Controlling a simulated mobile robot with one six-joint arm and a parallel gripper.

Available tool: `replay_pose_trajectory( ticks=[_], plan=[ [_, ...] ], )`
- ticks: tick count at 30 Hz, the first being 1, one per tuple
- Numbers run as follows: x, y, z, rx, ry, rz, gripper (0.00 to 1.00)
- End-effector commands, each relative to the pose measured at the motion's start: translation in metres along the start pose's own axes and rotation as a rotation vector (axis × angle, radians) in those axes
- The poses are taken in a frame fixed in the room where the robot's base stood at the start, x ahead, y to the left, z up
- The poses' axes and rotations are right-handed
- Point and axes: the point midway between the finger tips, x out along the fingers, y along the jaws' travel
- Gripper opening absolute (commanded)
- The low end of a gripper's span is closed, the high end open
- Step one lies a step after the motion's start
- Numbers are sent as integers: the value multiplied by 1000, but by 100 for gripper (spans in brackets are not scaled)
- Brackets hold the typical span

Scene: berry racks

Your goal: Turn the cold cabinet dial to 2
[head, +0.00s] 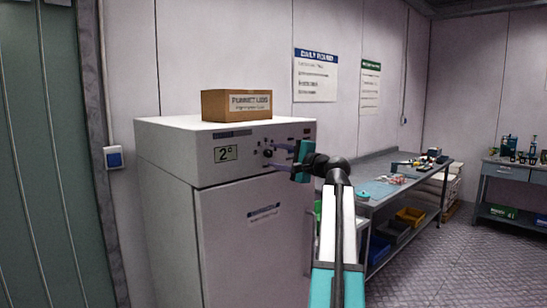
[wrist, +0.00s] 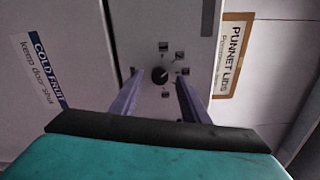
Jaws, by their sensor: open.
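The cold cabinet (head: 255,230) is a white box with a door and a control strip along its top front. Its display (head: 226,153) reads 2°. The dial (wrist: 159,75) is a small dark round knob with several small square marks around it; it also shows in the head view (head: 268,153), just left of my gripper. My gripper (wrist: 157,105) is open, with its two purple fingers apart and pointing at the panel. In the wrist view the dial lies between and just beyond the fingertips, with no contact visible. The marks are too small to read.
A cardboard box (head: 237,106) labelled punnet lids stands on the cabinet. A grey workbench (head: 375,168) with small items is to the right, with bins (head: 411,215) below. A second bench (head: 515,172) stands at far right. Open floor lies between them.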

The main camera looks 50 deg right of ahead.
Motion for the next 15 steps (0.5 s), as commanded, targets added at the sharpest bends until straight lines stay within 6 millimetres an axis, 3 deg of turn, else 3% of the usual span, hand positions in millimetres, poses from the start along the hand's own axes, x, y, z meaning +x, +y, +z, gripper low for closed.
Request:
replay_pose_trajectory(
  ticks=[15],
  plan=[
    [-82, 2, 1, -1, 2, -3, 42]
  ],
)
